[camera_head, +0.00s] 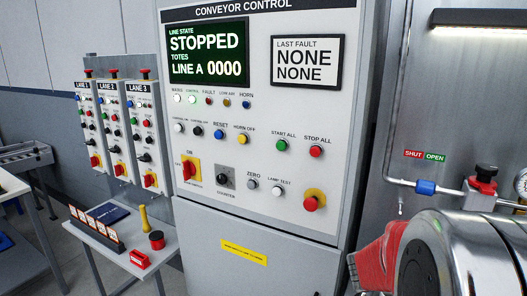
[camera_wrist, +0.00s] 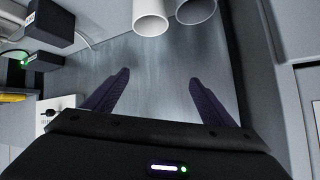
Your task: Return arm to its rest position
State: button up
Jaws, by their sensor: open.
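My gripper (camera_wrist: 149,92) shows in the wrist view, with its two dark fingers spread apart and nothing between them. Beyond the fingers lies a bare grey surface. Two pale cylinder ends (camera_wrist: 172,14) show at the top of that view, past the fingertips and apart from them. In the head view, a rounded metal part of my arm (camera_head: 462,255) fills the lower right corner. The gripper itself does not show in the head view.
The conveyor control cabinet (camera_head: 262,180) stands ahead. Three lane boxes (camera_head: 118,130) hang at its left, above a small side table (camera_head: 108,243). A pipe with a blue fitting (camera_head: 426,187) runs near my arm at the right. Dark boxes with cables (camera_wrist: 50,22) show in the wrist view.

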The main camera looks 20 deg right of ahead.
jog(key=w+a+r+n+t+y, duration=0.1)
jog(key=a+r+n+t+y, duration=0.2)
jog(key=a, duration=0.7)
jog(key=w+a+r+n+y, duration=0.1)
jog(key=a+n+y, duration=0.25)
jog(key=a, duration=0.55)
jog(key=w+a+r+n+t+y, duration=0.15)
jog(key=a+n, duration=0.25)
jog(key=a, duration=0.6)
jog(key=s+a+r+n+g+y, duration=0.1)
jog(key=s+a+n+g, duration=0.1)
jog(key=s+a, duration=0.2)
jog(key=s+a+r+n+g, duration=0.1)
jog(key=s+a+n, duration=0.2)
jog(key=s, duration=0.8)
jog(key=shift+s+a+r+g+y, duration=0.3)
jog(key=shift+a+r+g+y, duration=0.1)
jog(key=shift+a, duration=0.2)
jog(key=shift+c, duration=0.7)
